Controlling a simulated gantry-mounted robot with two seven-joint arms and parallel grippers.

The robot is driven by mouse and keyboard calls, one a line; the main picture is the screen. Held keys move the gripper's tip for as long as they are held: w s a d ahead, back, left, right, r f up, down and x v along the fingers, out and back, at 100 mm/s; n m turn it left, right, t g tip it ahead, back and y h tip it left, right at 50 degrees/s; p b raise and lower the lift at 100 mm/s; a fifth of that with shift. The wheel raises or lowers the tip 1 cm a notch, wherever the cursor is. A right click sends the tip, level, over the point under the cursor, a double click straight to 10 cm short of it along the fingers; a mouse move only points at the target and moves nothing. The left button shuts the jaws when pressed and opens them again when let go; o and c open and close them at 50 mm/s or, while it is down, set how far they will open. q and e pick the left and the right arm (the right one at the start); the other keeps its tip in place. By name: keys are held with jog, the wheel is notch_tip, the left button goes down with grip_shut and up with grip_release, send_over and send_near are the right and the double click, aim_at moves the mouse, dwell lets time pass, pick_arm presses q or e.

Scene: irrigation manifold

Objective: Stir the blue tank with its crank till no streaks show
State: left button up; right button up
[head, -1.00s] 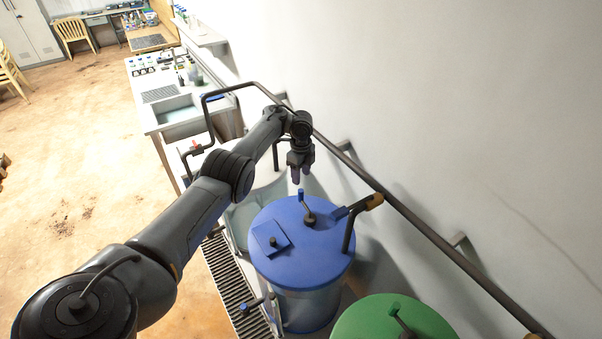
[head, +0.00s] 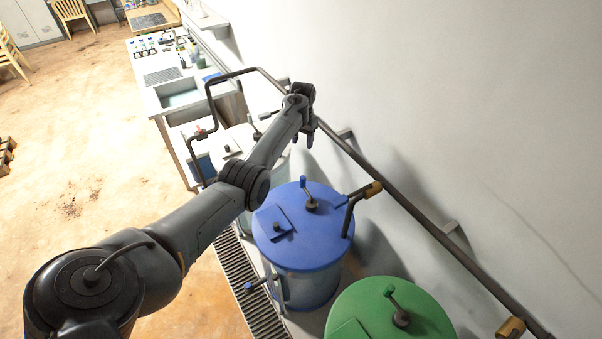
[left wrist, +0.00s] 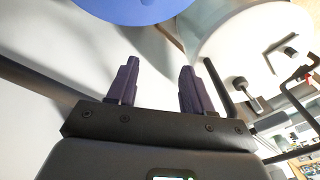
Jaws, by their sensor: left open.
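The blue tank (head: 325,228) stands upright by the wall, with a flat blue lid. Its crank (head: 306,189) rises from the lid, with a blue handle on top. The lid hides the contents from above, and I cannot make out streaks in the wall below. My left gripper (head: 303,140) is open and empty, above and beyond the blue tank, apart from the crank. In the left wrist view its two dark fingers (left wrist: 160,70) are spread with nothing between them. Part of the blue lid (left wrist: 135,8) shows at the top there. My right gripper is not in view.
A green tank (head: 365,310) with its own crank stands nearer. A white tank (left wrist: 235,45) stands beyond the blue one, partly behind my left arm in the head view. A dark pipe (head: 400,212) runs along the wall. A floor grate (head: 246,290) lies left of the tanks.

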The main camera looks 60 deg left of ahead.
aim_at(303, 177)
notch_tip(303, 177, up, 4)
jog(key=p, duration=0.3)
pick_arm(q)
jog(key=shift+n+g+h, duration=0.4)
jog(key=shift+n+h, duration=0.1)
jog(key=shift+n, duration=0.4)
jog(key=s+d+f, duration=0.1)
jog(key=d+f, duration=0.2)
jog(key=s+d+f, duration=0.1)
jog(key=shift+s+d+f, duration=0.2)
jog(key=shift+s+d, duration=0.1)
jog(key=shift+f+b, duration=0.7)
jog(key=shift+b, duration=0.05)
notch_tip(303, 177, down, 9)
jog(key=b, duration=0.9)
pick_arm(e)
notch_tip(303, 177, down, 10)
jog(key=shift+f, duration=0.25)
pick_arm(q)
jog(key=shift+r, duration=0.1)
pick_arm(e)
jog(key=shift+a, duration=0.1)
pick_arm(q)
grip_shut()
